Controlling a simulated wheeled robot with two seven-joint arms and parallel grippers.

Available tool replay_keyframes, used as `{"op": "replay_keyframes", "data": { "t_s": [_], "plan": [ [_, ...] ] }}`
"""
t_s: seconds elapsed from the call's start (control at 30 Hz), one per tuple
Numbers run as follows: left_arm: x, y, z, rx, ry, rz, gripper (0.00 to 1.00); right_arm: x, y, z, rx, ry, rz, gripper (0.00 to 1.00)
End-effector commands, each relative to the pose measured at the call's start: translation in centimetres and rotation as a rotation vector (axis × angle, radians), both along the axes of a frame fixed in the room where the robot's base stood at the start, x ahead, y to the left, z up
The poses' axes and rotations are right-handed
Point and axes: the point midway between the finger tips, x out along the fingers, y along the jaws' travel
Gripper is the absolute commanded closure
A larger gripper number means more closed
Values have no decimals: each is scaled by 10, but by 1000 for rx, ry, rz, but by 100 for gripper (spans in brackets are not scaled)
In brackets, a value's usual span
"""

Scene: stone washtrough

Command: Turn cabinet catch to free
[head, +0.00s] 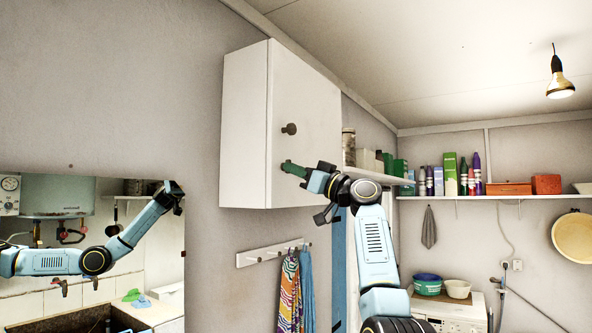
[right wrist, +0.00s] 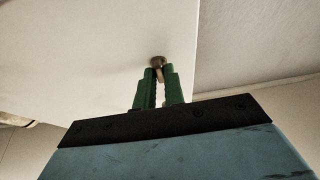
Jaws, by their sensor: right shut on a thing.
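The cabinet catch (right wrist: 157,62) shows in the right wrist view as a small round brass-coloured piece on the white door, with a pale tongue between my finger tips. My right gripper (right wrist: 160,82) is shut on it with its green fingers. In the head view my right gripper (head: 286,167) is at the lower part of the white wall cabinet (head: 245,130), below a dark round knob (head: 289,128). The fingers hide the catch there. The cabinet door looks closed.
A hook rail (head: 262,256) with hanging cloths (head: 297,285) is below the cabinet. Shelves (head: 470,198) with bottles and boxes run along the right. A bulb (head: 560,85) hangs from the ceiling.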

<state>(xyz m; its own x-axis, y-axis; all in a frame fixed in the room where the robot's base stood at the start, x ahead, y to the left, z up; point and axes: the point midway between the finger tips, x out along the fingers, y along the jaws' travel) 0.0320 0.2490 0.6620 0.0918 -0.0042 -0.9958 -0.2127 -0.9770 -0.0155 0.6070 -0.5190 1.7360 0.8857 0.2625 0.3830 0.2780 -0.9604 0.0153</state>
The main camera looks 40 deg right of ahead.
Motion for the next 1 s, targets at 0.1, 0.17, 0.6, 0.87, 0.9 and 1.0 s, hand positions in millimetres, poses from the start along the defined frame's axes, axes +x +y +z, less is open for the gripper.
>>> {"op": "replay_keyframes", "data": {
  "t_s": [0.1,0.17,0.6,0.87,0.9,1.0],
  "plan": [
    [0,0,0,0,0,0,64,1,0,-1,-3,2,-1,100],
    [0,0,0,0,0,0,64,1,0,-1,-3,2,-1,100],
    [0,0,0,0,0,0,64,0,0,0,-1,1,0,67],
    [0,0,-12,0,0,0,64,-14,-5,-9,-3,-1,-2,67],
    [0,0,-16,0,0,0,64,-20,-6,-13,-2,0,-3,67],
    [0,0,-29,1,0,0,64,-39,-12,-22,-4,0,-5,67]
  ]
}}
